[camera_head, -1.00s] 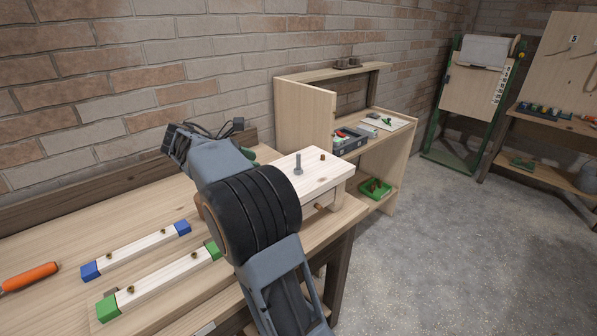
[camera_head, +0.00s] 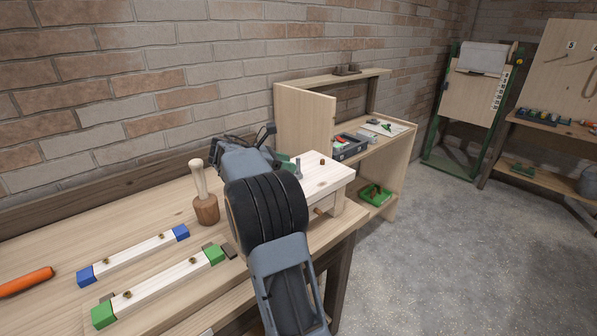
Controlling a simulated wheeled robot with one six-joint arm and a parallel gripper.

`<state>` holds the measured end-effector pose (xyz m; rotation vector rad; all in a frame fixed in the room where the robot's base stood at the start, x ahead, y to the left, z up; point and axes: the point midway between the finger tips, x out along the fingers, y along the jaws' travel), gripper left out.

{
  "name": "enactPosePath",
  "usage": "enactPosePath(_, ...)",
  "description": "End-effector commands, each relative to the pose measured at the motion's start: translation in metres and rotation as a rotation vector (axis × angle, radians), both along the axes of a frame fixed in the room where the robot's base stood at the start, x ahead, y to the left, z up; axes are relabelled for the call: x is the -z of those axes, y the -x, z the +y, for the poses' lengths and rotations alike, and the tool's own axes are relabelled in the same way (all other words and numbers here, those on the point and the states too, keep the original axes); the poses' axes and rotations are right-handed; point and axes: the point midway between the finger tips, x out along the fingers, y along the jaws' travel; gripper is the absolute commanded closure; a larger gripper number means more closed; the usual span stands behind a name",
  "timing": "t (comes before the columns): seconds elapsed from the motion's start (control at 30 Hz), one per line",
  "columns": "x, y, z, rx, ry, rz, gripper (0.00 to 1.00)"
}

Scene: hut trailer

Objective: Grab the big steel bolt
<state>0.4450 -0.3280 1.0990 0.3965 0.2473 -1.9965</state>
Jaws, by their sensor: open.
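A grey steel bolt (camera_head: 297,169) stands upright near the left end of a pale wooden block (camera_head: 330,177) on the workbench. My arm crosses the middle of the view, and its end, my gripper (camera_head: 248,142), is to the left of the bolt and apart from it in the picture. The fingertips are mostly hidden behind my arm. Nothing is seen held. The bolt's lower end is close to the edge of my arm in the picture.
A mallet (camera_head: 205,196) stands handle up left of my arm. Two pale bars with blue (camera_head: 181,232) and green (camera_head: 104,314) ends lie on the workbench (camera_head: 60,240), beside an orange handle (camera_head: 27,281). A wooden peg (camera_head: 322,160) tops the block. A shelf unit (camera_head: 306,119) stands behind.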

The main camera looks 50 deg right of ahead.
Motion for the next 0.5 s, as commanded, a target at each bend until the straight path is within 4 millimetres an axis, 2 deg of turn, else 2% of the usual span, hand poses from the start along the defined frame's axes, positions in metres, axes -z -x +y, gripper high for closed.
enactPosePath(0.23, 0.01, 0.015, -0.028, 0.003, 0.001, 0.001, 0.56)
enactPosePath(0.5, 0.014, 0.018, -0.035, 0.0, 0.0, 0.0, 0.56)
